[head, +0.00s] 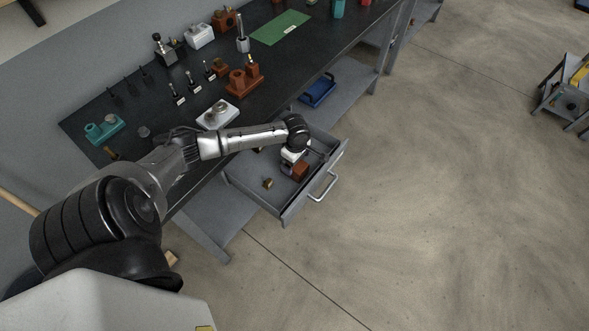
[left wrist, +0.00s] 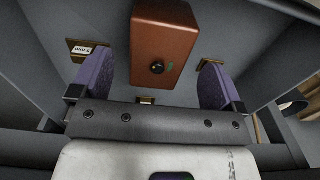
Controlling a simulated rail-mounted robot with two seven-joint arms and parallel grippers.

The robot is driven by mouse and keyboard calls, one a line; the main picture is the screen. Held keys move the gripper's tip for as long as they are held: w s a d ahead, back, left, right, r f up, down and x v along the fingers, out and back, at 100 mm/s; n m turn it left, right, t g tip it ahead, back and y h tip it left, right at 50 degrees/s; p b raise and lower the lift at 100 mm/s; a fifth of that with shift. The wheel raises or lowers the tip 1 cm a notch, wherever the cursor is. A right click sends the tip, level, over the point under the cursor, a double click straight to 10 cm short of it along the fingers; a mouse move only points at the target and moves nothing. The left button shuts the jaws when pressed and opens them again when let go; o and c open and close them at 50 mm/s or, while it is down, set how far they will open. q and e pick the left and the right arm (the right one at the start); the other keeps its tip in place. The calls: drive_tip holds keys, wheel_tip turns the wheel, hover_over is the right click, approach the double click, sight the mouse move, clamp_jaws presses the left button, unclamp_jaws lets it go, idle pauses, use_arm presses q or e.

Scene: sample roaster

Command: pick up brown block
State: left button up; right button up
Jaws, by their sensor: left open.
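The brown block (head: 300,171) lies in the open drawer of the workbench, near the drawer's front and handle. In the left wrist view the reddish-brown block (left wrist: 165,35) has a dark round knob or hole on its near face. My left gripper (head: 294,163) reaches down into the drawer at the block. In the left wrist view my left gripper (left wrist: 154,65) is open, its purple-padded fingers on either side of the block, with visible gaps on both sides. My right gripper is in neither view.
The drawer (head: 258,197) has raised walls and a metal handle (head: 325,187). A small brass-coloured item (head: 267,183) lies inside it, left of the block. The black benchtop (head: 180,118) above carries several fixtures, and a blue tray (head: 318,93) sits on the lower shelf.

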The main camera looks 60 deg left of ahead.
use_arm(q)
drive_tip(key=shift+s+a+f+b, duration=0.1)
drive_tip(key=shift+a+f+b, duration=0.1)
drive_tip(key=shift+f+b, duration=0.75)
drive_tip(key=shift+a+f+b, duration=0.15)
drive_tip(key=shift+f+b, duration=0.15)
drive_tip(key=shift+f, duration=1.6)
drive_tip(key=shift+r, duration=0.1)
drive_tip(key=c, duration=1.2)
